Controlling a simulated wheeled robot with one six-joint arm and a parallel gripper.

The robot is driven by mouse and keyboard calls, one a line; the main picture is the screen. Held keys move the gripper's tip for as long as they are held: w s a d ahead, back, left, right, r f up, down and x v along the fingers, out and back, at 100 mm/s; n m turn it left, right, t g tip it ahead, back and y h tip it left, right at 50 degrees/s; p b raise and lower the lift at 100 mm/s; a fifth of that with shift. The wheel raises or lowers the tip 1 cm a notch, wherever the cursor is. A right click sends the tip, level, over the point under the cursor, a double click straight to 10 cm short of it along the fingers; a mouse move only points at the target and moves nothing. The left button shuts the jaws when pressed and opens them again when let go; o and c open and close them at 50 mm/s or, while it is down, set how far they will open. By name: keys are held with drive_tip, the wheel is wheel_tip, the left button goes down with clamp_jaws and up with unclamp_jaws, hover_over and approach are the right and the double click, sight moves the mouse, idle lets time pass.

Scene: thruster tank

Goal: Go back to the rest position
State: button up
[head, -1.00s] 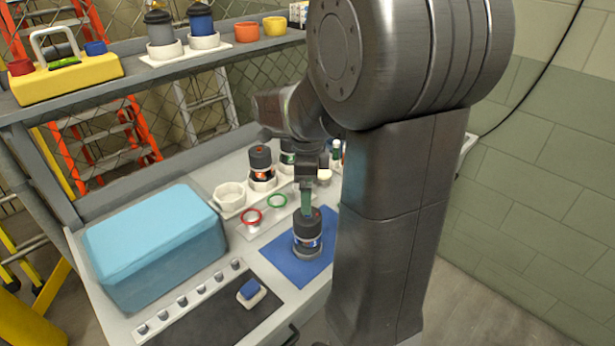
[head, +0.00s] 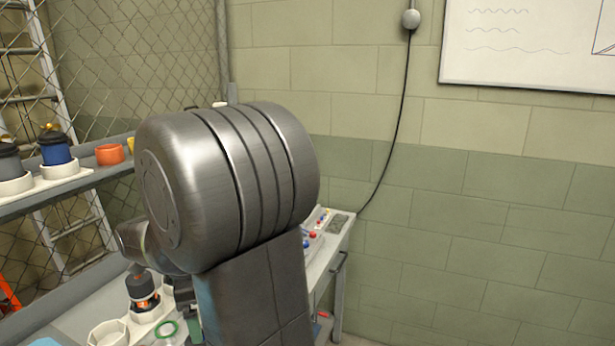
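My arm fills the middle of the head view, with its large grey shoulder joint and upright link in front. The dark end of my gripper (head: 184,298) shows low at the left, beside that link and above the bench. Its fingertips are hidden or too small to make out, so I cannot tell whether it is open or holds anything.
A black and orange thruster (head: 142,290) stands on the bench, with a white cup (head: 108,333) and a green ring (head: 167,329) nearby. The shelf (head: 75,187) holds a blue jar (head: 55,150) and an orange cup (head: 109,154).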

wheel_tip(320, 180, down, 10)
drive_tip(key=shift+f+p, duration=0.15)
drive_tip(key=shift+p, duration=0.15)
drive_tip(key=shift+n, duration=1.2)
